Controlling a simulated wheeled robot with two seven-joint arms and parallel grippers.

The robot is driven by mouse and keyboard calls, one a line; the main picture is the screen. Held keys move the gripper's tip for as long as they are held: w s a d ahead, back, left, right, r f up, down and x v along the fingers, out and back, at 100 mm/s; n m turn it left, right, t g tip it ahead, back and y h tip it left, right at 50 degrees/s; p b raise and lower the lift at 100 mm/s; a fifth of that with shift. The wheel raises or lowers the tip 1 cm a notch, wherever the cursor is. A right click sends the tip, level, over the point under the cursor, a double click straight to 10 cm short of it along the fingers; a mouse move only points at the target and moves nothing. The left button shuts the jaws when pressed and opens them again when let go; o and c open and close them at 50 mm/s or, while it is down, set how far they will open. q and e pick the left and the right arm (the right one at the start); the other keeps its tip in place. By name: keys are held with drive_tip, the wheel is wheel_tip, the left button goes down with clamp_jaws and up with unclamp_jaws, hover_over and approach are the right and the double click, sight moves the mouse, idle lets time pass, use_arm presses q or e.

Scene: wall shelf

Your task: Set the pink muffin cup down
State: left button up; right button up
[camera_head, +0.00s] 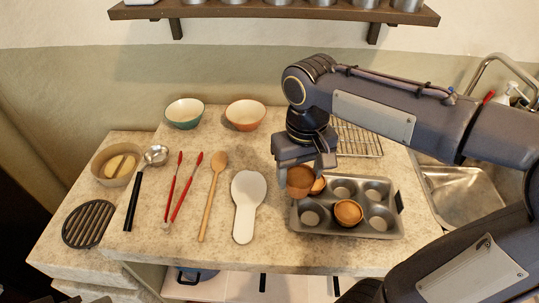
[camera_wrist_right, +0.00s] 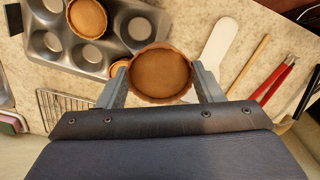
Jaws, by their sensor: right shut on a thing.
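My right gripper (camera_head: 304,168) is shut on a muffin cup (camera_head: 299,182), its fingers on opposite sides of the rim. In the right wrist view the held cup (camera_wrist_right: 161,74) looks round, fluted and reddish-brown, with a brown inside; its colour reads more brown than pink. It is over the left part of the grey muffin tin (camera_head: 353,233), nearer the camera than the tin in the wrist view. An orange-brown cup (camera_head: 348,212) sits in a front-middle well. Another cup (camera_head: 318,187) is partly hidden behind the held one. My left gripper is not in view.
A white spoon rest (camera_head: 247,200), wooden spoon (camera_head: 213,190) and red tongs (camera_head: 184,194) lie left of the tin. A wire rack (camera_head: 360,140) lies behind it, two bowls stand near the wall, and the sink (camera_head: 468,200) is right. A shelf (camera_head: 275,13) overhangs the counter.

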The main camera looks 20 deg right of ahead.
drive_tip(key=w+f, duration=0.3)
drive_tip(key=w, duration=0.1)
drive_tip(key=w+d+f+p, duration=0.1)
drive_tip(key=w+f, duration=0.2)
drive_tip(key=w, duration=0.1)
drive_tip(key=w+d+f, duration=0.1)
drive_tip(key=w+f, duration=0.2)
drive_tip(key=w, duration=0.1)
drive_tip(key=shift+w+p, duration=0.25)
drive_tip(key=shift+p, duration=0.15)
drive_tip(key=f, duration=0.3)
drive_tip(key=shift+w+d+f, duration=0.1)
drive_tip(key=shift+w+f, duration=0.1)
drive_tip(key=shift+f, duration=0.15)
